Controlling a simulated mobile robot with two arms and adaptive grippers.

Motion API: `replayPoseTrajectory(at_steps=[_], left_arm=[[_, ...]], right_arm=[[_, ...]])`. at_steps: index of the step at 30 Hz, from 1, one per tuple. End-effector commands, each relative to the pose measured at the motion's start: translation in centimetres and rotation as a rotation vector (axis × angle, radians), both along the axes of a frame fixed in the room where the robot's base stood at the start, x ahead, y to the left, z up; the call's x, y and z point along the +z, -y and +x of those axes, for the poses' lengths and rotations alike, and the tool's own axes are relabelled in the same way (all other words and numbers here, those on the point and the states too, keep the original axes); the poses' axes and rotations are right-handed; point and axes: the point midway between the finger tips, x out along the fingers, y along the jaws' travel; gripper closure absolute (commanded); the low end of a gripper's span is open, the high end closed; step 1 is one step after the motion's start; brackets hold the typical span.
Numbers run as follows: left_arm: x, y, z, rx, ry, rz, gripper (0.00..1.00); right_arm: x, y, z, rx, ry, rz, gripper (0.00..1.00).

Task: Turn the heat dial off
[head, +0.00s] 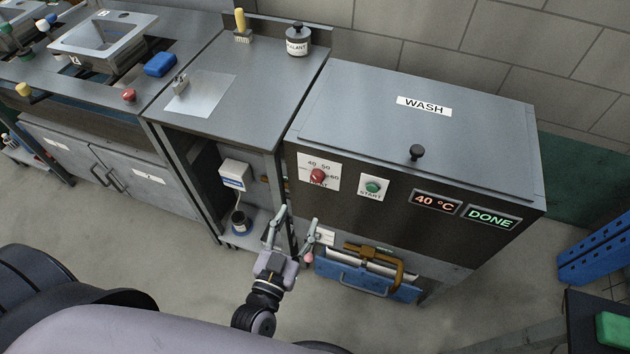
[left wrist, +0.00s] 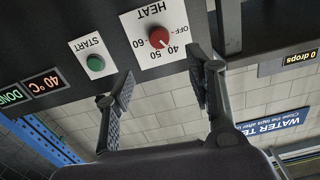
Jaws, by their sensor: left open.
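The red heat dial (head: 317,175) sits on a white plate on the front of the washer (head: 300,210), at its left. In the left wrist view the dial (left wrist: 159,37) shows upside down, with marks OFF, 40, 50 and 60. A pale mark on it seems to point towards 40. My left gripper (head: 293,226) is open and empty, below the dial in the head view. In the left wrist view its fingers (left wrist: 160,78) are spread, with the dial above the gap, and I see no contact. My right gripper is not in view.
A green START button (head: 373,187) is right of the dial. Displays read 40 °C (head: 436,202) and DONE (head: 489,217). A counter (head: 240,90) stands left.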

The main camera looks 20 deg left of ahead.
Motion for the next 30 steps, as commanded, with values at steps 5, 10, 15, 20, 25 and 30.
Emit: replayPoseTrajectory(at_steps=[5, 10, 15, 20, 25, 30], left_arm=[[0.2, 0.2, 4.2, 0.000, 0.003, -0.001, 0.51], [0.1, 0.3, 7.6, -0.001, 0.002, 0.000, 0.51], [0.0, 0.4, 10.1, 0.000, 0.000, 0.000, 0.51], [0.0, 0.4, 11.3, 0.000, -0.001, -0.001, 0.51], [-0.1, 0.4, 11.5, -0.001, -0.002, -0.001, 0.51], [-0.1, 0.4, 11.5, -0.001, -0.002, -0.001, 0.52]], right_arm=[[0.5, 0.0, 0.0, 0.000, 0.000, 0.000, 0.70], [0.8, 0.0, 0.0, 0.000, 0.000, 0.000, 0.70], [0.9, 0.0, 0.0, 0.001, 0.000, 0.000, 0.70], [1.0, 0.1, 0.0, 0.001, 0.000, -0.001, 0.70], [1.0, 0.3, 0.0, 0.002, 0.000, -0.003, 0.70], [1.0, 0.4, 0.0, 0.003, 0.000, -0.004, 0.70]])
